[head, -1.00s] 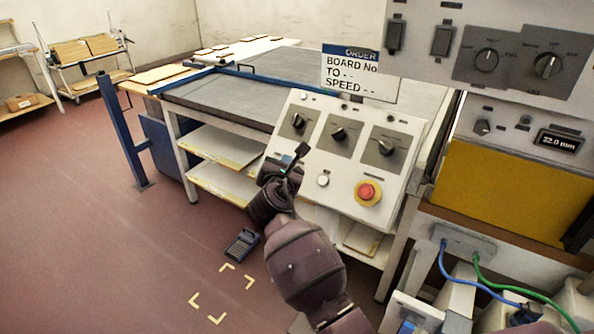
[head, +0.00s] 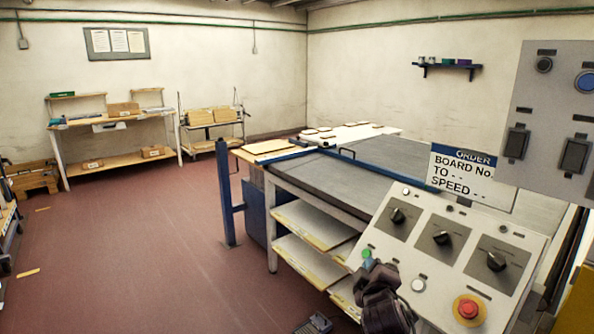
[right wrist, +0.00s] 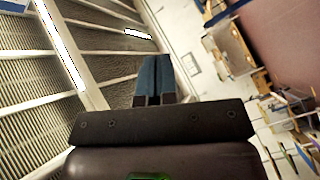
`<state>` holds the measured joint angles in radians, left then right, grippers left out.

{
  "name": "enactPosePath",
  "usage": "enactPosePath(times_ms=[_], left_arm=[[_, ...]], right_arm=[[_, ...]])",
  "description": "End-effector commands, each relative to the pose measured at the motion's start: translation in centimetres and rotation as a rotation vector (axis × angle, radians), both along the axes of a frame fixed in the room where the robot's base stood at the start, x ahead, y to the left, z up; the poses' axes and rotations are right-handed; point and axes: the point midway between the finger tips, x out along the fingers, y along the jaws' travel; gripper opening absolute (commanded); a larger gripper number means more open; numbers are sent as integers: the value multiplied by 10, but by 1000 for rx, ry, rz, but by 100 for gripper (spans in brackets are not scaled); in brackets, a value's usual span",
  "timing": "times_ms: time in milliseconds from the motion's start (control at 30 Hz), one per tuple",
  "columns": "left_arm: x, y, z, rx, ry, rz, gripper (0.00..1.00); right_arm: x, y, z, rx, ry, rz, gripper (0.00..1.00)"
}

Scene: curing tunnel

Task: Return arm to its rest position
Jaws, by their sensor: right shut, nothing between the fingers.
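My right gripper (head: 368,264) is low in the head view, in front of the lower left corner of the sloped control panel (head: 440,278). Whether it touches the panel cannot be told. In the right wrist view its two blue fingers (right wrist: 155,78) lie together with nothing between them. The panel carries three black knobs, a green button (head: 367,252), a white button (head: 418,286) and a red stop button (head: 468,308). My left gripper is not in view.
The conveyor table (head: 330,185) with shelves of boards stands behind the panel. A blue post (head: 226,195) stands at its left end. An order sign (head: 462,172) rises behind the panel, and a switch box (head: 560,110) is at right.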

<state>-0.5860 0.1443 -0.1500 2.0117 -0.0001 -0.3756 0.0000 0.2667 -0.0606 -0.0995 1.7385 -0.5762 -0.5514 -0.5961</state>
Motion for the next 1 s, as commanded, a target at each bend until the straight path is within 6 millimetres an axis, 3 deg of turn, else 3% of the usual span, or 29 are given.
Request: enactPosePath(times_ms=[200, 400, 600, 800, 1000], left_arm=[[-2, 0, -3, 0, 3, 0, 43], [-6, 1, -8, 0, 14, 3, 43], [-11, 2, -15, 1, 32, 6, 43], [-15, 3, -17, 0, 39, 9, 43], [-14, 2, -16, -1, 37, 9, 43]], right_arm=[[-67, -27, -65, 577, 28, 38, 0], [-138, -52, -119, 901, 100, 3, 0], [-219, -76, -173, 1008, 207, -74, 0], [-294, -97, -221, 990, 325, -173, 0], [-333, -106, -243, 978, 385, -227, 0]])
